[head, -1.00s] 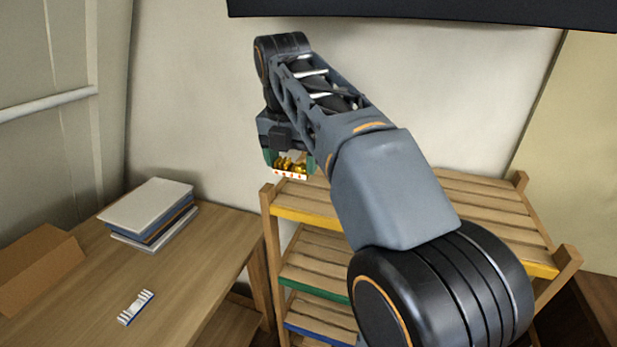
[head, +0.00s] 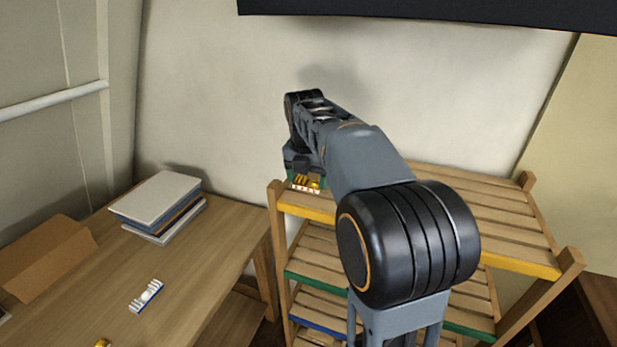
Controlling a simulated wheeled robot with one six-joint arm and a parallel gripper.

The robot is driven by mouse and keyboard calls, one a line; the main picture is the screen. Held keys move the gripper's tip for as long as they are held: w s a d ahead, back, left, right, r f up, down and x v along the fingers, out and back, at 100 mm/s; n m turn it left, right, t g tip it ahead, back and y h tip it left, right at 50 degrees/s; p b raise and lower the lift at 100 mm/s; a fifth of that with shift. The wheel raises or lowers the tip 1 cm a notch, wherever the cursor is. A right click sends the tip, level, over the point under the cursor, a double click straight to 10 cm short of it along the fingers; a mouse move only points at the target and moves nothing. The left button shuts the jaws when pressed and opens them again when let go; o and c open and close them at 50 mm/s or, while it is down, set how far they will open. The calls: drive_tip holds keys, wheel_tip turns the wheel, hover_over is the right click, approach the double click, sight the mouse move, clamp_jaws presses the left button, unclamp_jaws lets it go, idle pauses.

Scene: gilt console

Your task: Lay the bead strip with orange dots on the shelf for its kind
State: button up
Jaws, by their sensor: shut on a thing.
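My gripper (head: 307,184) is shut on a bead strip (head: 305,188) with orange-red dots on its white edge and yellow beads on top. It holds the strip at the left end of the wooden shelf rack, by the top shelf with the yellow front edge (head: 309,211). I cannot tell whether the strip touches that shelf. Below are a shelf with a green edge (head: 316,284) and one with a blue edge (head: 320,325). My arm hides the middle of the rack.
A wooden table (head: 215,262) stands left of the rack. On it are a stack of books (head: 160,203), a cardboard box (head: 45,258) and a white strip with blue edges (head: 147,296). A yellow item (head: 102,343) shows at the bottom edge. A dark panel (head: 430,18) hangs above.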

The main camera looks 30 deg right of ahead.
sight(306, 182)
drive_tip(key=shift+f, duration=0.15)
drive_tip(key=shift+f, duration=0.1)
drive_tip(key=o, duration=0.9)
drive_tip(key=r, duration=0.8)
drive_tip(key=s+a+r, duration=0.1)
drive_tip(key=r, duration=0.3)
drive_tip(key=shift+a+r+p, duration=0.1)
drive_tip(key=shift+p, duration=0.25)
drive_tip(key=shift+s+a+f+m+t+y, duration=0.15)
drive_tip(key=shift+s+a+f+m+t, duration=0.85)
drive_tip(key=shift+s+f+m, duration=2.65)
drive_tip(key=shift+s+a+f+m+t+y, duration=0.25)
drive_tip(key=shift+s+a+f+m, duration=1.85)
drive_tip(key=shift+m, duration=3.2)
drive_tip(key=shift+s+a+f+m+t+y, duration=0.1)
drive_tip(key=shift+s+a+f+m+t, duration=0.75)
drive_tip(key=shift+s+f+m, duration=2.15)
drive_tip(key=w+m, duration=0.1)
drive_tip(key=w+f+m, duration=0.1)
drive_tip(key=m, duration=0.1)
drive_tip(key=shift+w+a+f, duration=0.1)
drive_tip(key=shift+a, duration=0.05)
